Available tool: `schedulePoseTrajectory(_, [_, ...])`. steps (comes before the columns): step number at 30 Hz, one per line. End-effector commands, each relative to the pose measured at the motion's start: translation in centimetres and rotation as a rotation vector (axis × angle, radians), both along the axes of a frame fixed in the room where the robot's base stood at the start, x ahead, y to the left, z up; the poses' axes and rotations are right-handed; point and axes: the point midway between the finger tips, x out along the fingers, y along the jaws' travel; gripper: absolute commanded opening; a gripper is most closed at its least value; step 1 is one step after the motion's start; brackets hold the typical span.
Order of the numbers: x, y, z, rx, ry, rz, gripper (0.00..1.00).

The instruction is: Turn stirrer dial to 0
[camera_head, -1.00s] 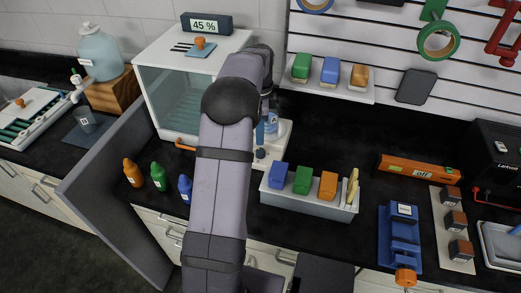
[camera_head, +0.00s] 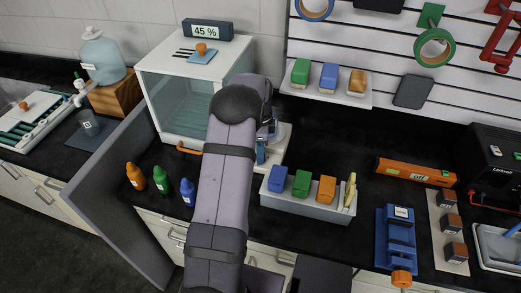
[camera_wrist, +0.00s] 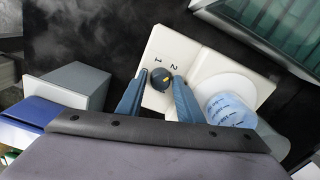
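The stirrer (camera_wrist: 158,42) is a white base with a round plate and a clear beaker with blue markings (camera_wrist: 228,108) on the plate. Its dark dial (camera_wrist: 159,79) has a small yellow mark; the numerals 1 and 2 show on the base beside it, and I see no 0. My gripper (camera_wrist: 160,76) has its two blue fingers apart, one on each side of the dial, with a narrow gap at least on the left. Contact on the right cannot be told. In the head view the stirrer (camera_head: 282,145) is mostly hidden behind my arm.
A grey bin (camera_head: 305,205) with several coloured blocks stands just right of the stirrer. A glass-fronted cabinet (camera_head: 185,105) is to its left, with orange, green and blue bottles (camera_head: 162,180) in front.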

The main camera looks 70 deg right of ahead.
Motion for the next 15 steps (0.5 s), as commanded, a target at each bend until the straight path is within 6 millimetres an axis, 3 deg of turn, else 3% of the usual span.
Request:
schedulePoseTrajectory(6, [0.0, 0.0, -0.05, 0.0, 0.0, 0.0, 0.33])
schedulePoseTrajectory(10, [0.0, 0.0, -0.03, 0.0, 0.0, 0.0, 0.04])
schedulePoseTrajectory(15, [0.0, 0.0, -0.01, 0.0, 0.0, 0.002, 0.03])
